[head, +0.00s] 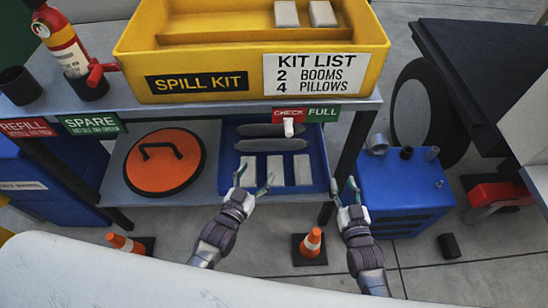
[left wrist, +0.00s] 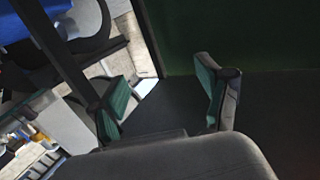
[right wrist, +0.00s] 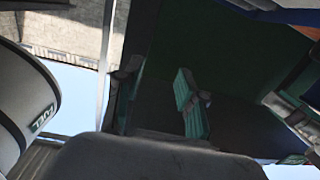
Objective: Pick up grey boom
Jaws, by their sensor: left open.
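Two long grey booms lie across the back of a blue tray (head: 229,135) on the lower shelf in the head view: a rear boom (head: 262,130) and a front boom (head: 270,145). Several pale pillows (head: 302,168) stand in the tray in front of them. My left gripper (head: 254,179) is open and empty at the tray's front left, over or near the pillows and short of the booms. My right gripper (head: 345,188) is open and empty, right of the tray by the shelf leg. Neither wrist view clearly shows the booms.
A yellow spill kit box (head: 200,55) holding two pale blocks stands on the upper shelf, above the tray. An orange round lid (head: 165,175) lies left of the tray. A blue container (head: 405,195) stands to the right. Small cones (head: 311,243) stand on the floor.

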